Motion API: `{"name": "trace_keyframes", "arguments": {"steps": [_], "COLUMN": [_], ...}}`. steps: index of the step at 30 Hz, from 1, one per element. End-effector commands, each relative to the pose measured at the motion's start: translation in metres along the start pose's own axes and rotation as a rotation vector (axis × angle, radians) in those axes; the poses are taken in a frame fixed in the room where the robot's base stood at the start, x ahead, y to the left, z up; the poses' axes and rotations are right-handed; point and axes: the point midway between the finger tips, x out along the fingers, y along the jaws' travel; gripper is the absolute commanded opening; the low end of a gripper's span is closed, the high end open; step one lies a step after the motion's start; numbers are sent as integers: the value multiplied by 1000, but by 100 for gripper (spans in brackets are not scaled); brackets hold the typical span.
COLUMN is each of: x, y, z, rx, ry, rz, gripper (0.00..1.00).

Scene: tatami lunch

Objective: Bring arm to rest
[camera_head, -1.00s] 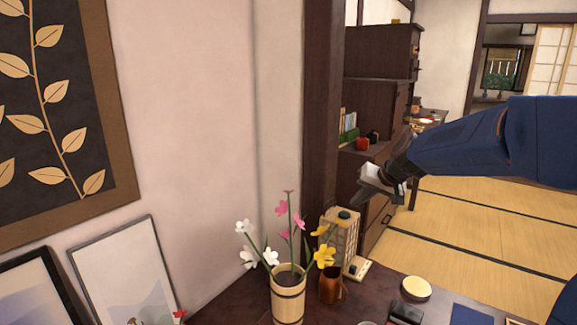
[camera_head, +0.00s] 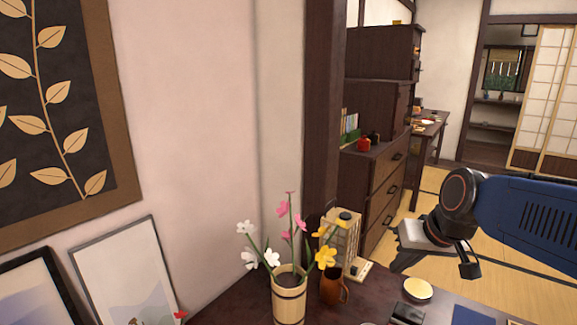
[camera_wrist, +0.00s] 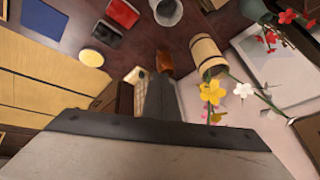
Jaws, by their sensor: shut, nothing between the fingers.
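My gripper (camera_head: 402,263) is at the right of the head view, on the end of my blue arm. It is seen in front of the tatami floor, just above the far edge of the dark table in the picture. Its fingers are together and empty. In the wrist view the gripper (camera_wrist: 161,98) points over the table, its tip close in the picture to a brown mug (camera_wrist: 164,63). Whether it touches anything cannot be told for certain, but no contact shows.
A wooden vase (camera_head: 288,300) of flowers, the mug (camera_head: 334,288) and a lantern (camera_head: 345,235) stand on the dark table (camera_head: 240,305). A round yellow-topped thing (camera_head: 417,290) lies near my gripper. A drawer cabinet (camera_head: 372,195) stands behind; tatami floor (camera_head: 425,205) is open beyond.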

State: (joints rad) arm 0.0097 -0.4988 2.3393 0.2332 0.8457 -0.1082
Motion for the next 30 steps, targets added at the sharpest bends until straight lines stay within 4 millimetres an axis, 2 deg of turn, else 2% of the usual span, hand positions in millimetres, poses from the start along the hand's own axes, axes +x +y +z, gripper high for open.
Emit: {"name": "trace_keyframes", "arguments": {"steps": [1, 9, 16, 21, 30], "x": [-4, -16, -20, -21, -21], "y": [3, 21, 37, 44, 45], "z": [13, 80, 127, 144, 148], "rx": [-7, -34, -50, -55, -55], "ry": [-3, -28, -45, -50, -52], "rz": [12, 85, 143, 167, 172], "gripper": [0, 0, 0, 0, 0]}}
